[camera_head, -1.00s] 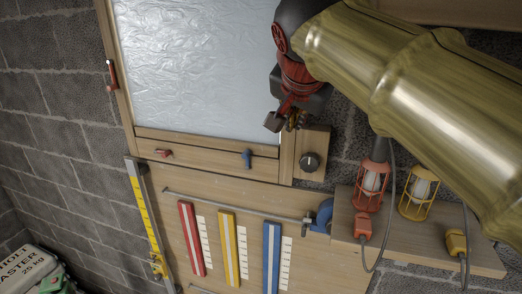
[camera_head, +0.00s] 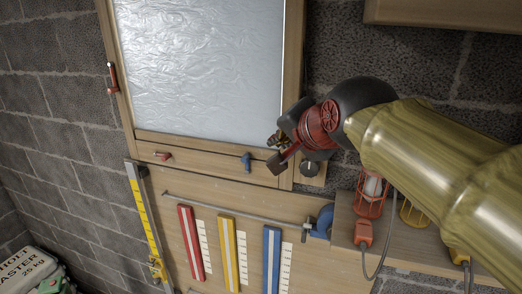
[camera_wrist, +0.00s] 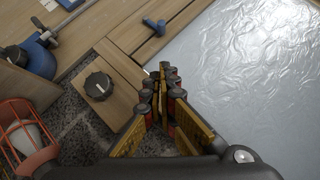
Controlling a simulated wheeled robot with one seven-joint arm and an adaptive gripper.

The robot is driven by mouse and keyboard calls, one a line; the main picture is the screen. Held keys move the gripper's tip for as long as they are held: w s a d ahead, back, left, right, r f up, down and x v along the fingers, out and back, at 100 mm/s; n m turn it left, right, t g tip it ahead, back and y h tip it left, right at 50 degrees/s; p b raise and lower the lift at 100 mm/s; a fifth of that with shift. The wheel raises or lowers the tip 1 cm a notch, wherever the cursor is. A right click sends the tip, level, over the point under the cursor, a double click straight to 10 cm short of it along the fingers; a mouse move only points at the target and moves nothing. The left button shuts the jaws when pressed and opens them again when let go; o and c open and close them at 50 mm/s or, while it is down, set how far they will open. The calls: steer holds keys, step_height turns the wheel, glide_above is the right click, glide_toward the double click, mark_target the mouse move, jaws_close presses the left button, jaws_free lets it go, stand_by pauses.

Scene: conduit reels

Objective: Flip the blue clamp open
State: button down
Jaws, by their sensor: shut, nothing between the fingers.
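The blue clamp (camera_head: 246,160) is a small lever on the wooden frame's lower rail, near its right end, below the silvery sheet. In the wrist view the blue clamp (camera_wrist: 154,26) lies ahead of my fingers, a little above and left of them. My gripper (camera_head: 277,151) is at the frame's lower right corner, to the right of the blue clamp and apart from it. In the wrist view my gripper's fingers (camera_wrist: 163,98) are closed together with nothing between them.
A red clamp (camera_head: 163,155) sits left on the same rail, and another red handle (camera_head: 112,76) on the frame's left side. A black knob (camera_head: 310,169) is close to my gripper. A caged orange lamp (camera_head: 371,190) stands on the shelf at right. Coloured strips (camera_head: 229,250) hang below.

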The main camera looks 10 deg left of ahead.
mark_target(246, 164)
steer(key=p+x, duration=0.1)
steer(key=x, duration=0.3)
steer(key=p+x, duration=0.1)
steer(key=x, duration=0.2)
steer(key=s+a+x, duration=0.1)
steer(key=x, duration=0.3)
steer(key=shift+w+a+f+p, duration=0.1)
steer(key=shift+w+f+p, duration=0.1)
steer(key=shift+f+p, duration=0.25)
steer(key=shift+s+a+f, duration=0.1)
steer(key=shift+a+f, duration=0.3)
steer(key=shift+f, duration=0.05)
steer(key=shift+a+f, duration=0.1)
steer(key=shift+f, duration=0.1)
steer(key=shift+a+r+h, duration=0.2)
steer(key=shift+a+h, duration=0.2)
steer(key=shift+a+n+h, duration=0.3)
steer(key=shift+n, duration=0.1)
